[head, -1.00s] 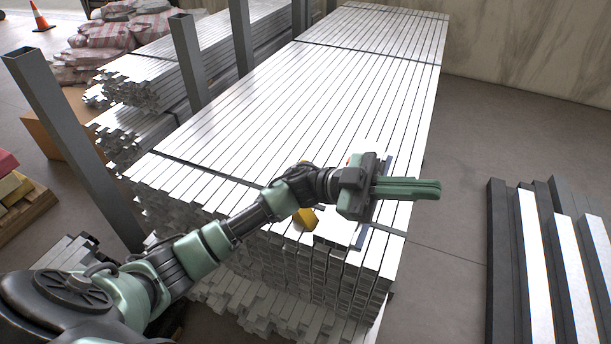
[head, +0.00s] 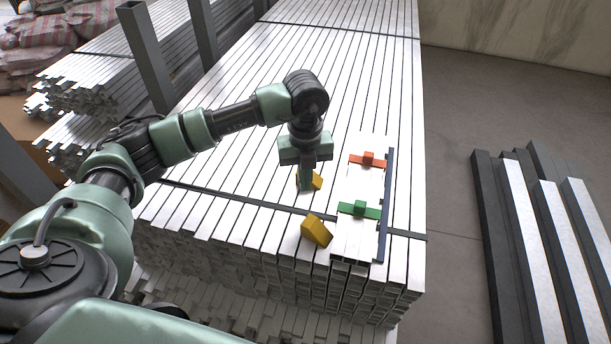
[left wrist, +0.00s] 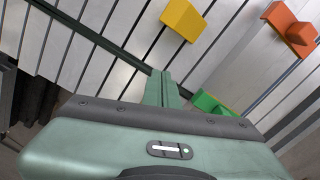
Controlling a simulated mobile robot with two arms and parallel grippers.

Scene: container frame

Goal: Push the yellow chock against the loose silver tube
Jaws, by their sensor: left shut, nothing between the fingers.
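Two yellow chocks lie on the stack of silver tubes: a rear one (head: 317,181) and a front one (head: 317,231), in the head view. To their right is a bright silver strip of tubes (head: 348,232), crossed by an orange piece (head: 368,159) and a green piece (head: 360,209); I cannot tell which tube is loose. My left gripper (head: 306,184) points down, shut and empty, and partly covers the rear chock; contact is unclear. In the left wrist view, the fingers (left wrist: 162,84) are below one yellow chock (left wrist: 183,18), apart from it in the picture.
A dark blue rail (head: 385,205) runs along the right side of the bright strip. Grey posts (head: 148,55) stand left of the stack. Dark and white beams (head: 545,220) lie on the floor to the right, with clear floor between.

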